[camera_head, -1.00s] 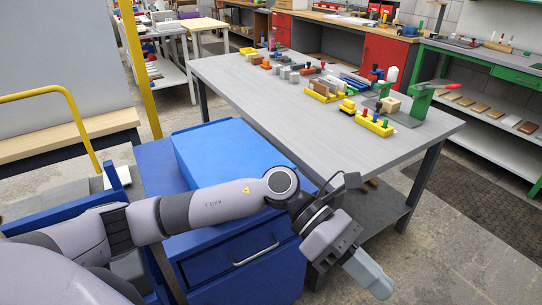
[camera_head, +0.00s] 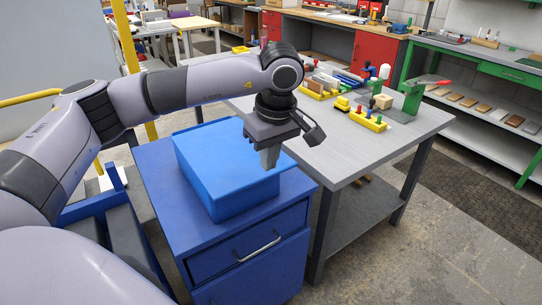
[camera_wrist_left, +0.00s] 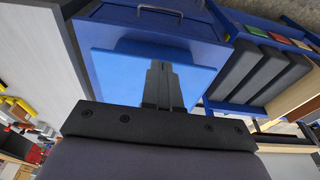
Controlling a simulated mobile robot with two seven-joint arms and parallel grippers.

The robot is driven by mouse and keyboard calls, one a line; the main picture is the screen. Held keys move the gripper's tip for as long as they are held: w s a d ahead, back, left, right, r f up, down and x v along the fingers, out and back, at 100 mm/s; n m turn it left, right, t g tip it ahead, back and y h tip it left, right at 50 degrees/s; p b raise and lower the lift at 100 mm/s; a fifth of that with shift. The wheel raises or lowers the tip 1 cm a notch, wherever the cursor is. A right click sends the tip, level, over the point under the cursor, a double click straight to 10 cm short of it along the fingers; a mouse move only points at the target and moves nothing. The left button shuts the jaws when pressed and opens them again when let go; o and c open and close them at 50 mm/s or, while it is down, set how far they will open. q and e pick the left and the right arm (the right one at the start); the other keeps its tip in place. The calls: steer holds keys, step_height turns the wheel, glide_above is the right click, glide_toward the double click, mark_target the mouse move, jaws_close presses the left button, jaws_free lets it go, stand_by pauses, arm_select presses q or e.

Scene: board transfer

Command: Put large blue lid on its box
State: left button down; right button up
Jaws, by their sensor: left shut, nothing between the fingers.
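The large blue lid (camera_head: 205,150) is a flat light-blue panel lying on top of the blue box (camera_head: 245,201), which sits on a darker blue drawer cabinet. The lid's right edge seems to stick out past the box wall; I cannot tell whether it is fully seated. My left gripper (camera_head: 270,164) points down at the lid's right part, shut and empty. In the left wrist view, the shut fingers (camera_wrist_left: 163,66) show in front of the light-blue lid (camera_wrist_left: 115,72); contact is unclear. My right gripper is not in view.
The blue drawer cabinet (camera_head: 225,262) has a metal handle. A grey workbench (camera_head: 345,160) stands right of it, with yellow holders (camera_head: 368,120) and small parts at its back. Open floor (camera_head: 400,255) lies at the front right.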

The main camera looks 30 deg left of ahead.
mark_target(254, 175)
arm_select(q)
steer(key=shift+w+a+f+b, duration=0.1)
steer(key=shift+a+f+b, duration=0.2)
steer(key=shift+f+b, duration=0.6)
steer(key=shift+w+a+f+b, duration=0.15)
steer(key=shift+a+f+b, duration=0.15)
steer(key=shift+f, duration=1.05)
steer(key=shift+w+a+f+b, duration=0.1)
steer(key=shift+a+f+b, duration=0.15)
steer(key=shift+f+b, duration=0.65)
steer(key=shift+w+a+f+p, duration=0.1)
steer(key=shift+w+a, duration=0.3)
steer(key=shift+a, duration=0.55)
steer(key=shift+w+a+p, duration=0.1)
steer(key=shift+w+a, duration=0.3)
steer(key=shift+a, duration=0.6)
steer(key=shift+w+a+f+p, duration=0.1)
steer(key=shift+w+a, duration=0.3)
steer(key=shift+a, duration=0.55)
steer(key=shift+d, duration=0.1)
steer(key=shift+s+d+r, duration=0.1)
steer(key=shift+s+d, duration=0.15)
steer(key=shift+d, duration=0.25)
steer(key=shift+s+d, duration=0.2)
steer(key=shift+d, duration=0.3)
step_height(254, 175, up, 5)
steer(key=p, duration=0.4)
steer(key=shift+r, duration=1)
